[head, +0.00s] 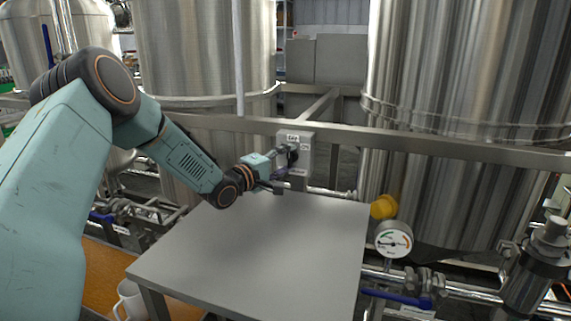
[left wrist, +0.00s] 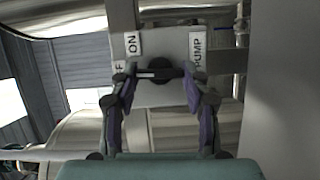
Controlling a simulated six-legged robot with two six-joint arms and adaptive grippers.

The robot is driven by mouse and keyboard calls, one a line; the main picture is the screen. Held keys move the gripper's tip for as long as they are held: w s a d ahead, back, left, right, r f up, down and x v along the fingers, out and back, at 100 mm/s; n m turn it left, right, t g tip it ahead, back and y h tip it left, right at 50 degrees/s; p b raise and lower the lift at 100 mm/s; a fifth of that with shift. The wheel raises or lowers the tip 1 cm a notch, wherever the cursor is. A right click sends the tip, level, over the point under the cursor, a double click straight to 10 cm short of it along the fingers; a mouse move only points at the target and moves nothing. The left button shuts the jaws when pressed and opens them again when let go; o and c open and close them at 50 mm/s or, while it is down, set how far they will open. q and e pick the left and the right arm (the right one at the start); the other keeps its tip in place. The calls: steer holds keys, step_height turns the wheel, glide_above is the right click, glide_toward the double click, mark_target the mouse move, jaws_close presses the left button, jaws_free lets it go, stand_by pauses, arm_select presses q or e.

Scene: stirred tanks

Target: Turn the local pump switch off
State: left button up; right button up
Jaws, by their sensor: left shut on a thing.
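The pump switch is a grey box (head: 308,152) on the metal rail behind the table, with OFF and ON labels on its upper part. In the left wrist view its face (left wrist: 176,42) appears turned sideways, with ON, PUMP and a partly hidden label ending in F. The black knob (left wrist: 160,66) sits between the fingers. My left gripper (head: 287,158) is shut on this knob; the fingers (left wrist: 160,82) stand on both sides of it. A pale line on the knob seems to run toward the F label, but fingers hide part of it. My right gripper is not in view.
A bare grey table (head: 260,250) lies below the left forearm. A pressure gauge (head: 393,239), a yellow knob (head: 384,206) and blue-handled valves stand at its right. Large steel tanks (head: 470,110) flank the box, and a white mug (head: 131,299) sits low left.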

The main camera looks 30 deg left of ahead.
arm_select(q)
steer(key=shift+r+n, duration=0.1)
steer(key=shift+n, duration=0.3)
steer(key=o, duration=1.2)
steer(key=shift+w, duration=0.1)
steer(key=shift+c, duration=0.2)
steer(key=s, duration=0.3)
steer(key=s+a, duration=0.1)
steer(key=s, duration=0.2)
steer(key=shift+s+a, duration=0.1)
steer(key=shift+s, duration=0.7)
